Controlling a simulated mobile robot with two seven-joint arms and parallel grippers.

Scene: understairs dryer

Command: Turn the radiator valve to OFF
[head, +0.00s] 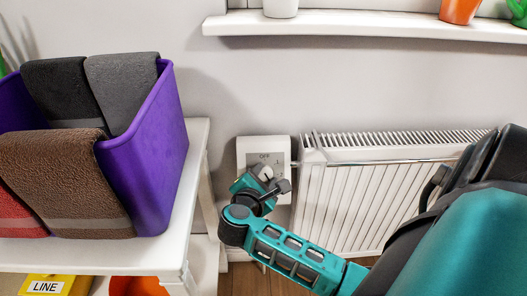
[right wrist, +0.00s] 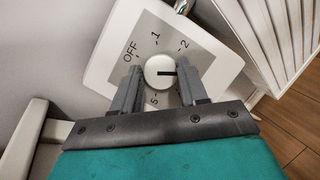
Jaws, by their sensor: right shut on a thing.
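The radiator valve is a white square plate with a grey dial face (head: 250,158), on the wall at the radiator's left end. The plate also shows in the right wrist view (right wrist: 118,45), with OFF, 1 and 2 readable; other marks are partly hidden by my fingers. Its round white knob (right wrist: 158,66) has a black pointer line aimed right in that view, towards my right-hand finger, below the 2 and away from OFF. My right gripper (head: 266,178) is at the dial, its two fingers (right wrist: 160,85) shut on the knob from either side. My left gripper is not in view.
The white radiator (head: 340,200) stands close right of the valve. A white table (head: 197,165) with a purple bin (head: 160,150) of folded cloths is close on the left. A shelf (head: 370,27) with pots runs above. A yellow box (head: 75,285) sits below the table.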

